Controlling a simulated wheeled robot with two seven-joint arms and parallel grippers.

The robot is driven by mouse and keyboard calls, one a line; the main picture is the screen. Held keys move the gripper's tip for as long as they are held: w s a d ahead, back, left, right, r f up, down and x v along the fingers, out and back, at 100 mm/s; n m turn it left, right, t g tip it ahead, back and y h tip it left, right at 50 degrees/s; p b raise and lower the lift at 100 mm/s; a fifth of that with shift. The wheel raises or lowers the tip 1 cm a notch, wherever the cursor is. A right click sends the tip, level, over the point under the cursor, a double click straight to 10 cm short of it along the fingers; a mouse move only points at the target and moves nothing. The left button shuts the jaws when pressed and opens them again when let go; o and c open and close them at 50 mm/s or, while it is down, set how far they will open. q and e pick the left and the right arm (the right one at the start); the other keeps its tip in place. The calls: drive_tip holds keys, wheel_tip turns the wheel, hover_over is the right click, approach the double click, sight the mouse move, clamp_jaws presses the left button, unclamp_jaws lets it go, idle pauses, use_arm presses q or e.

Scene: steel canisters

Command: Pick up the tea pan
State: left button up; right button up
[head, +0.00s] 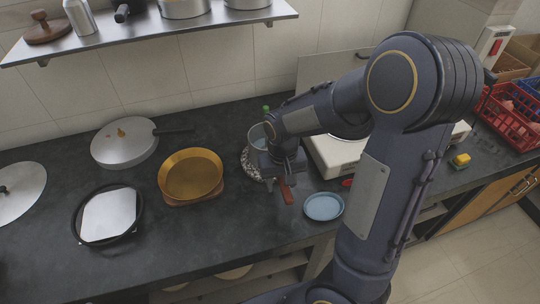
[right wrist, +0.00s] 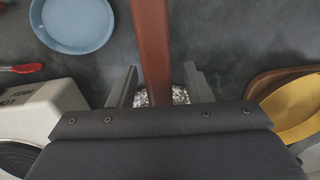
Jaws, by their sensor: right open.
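The tea pan (head: 257,137) is a grey pot on a speckled round mat (head: 249,165) on the dark counter, partly hidden behind my right arm. Its reddish-brown handle (head: 286,192) points toward the counter's front edge. My right gripper (head: 284,176) is over the handle. In the right wrist view, the open fingers of my right gripper (right wrist: 161,70) stand on either side of the handle (right wrist: 152,45), with gaps on both sides. The pot body is hidden there by the gripper's own body. My left gripper is not in view.
A light blue plate (head: 323,206) lies right of the handle. A white stove (head: 335,154) stands beyond it. A gold pan (head: 191,174) on a wooden board, a lidded pan (head: 123,143) and a dark pan (head: 108,215) are to the left. A shelf (head: 150,27) hangs above.

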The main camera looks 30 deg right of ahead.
drive_tip(key=shift+c, duration=0.3)
clamp_jaws()
drive_tip(key=shift+r, duration=0.2)
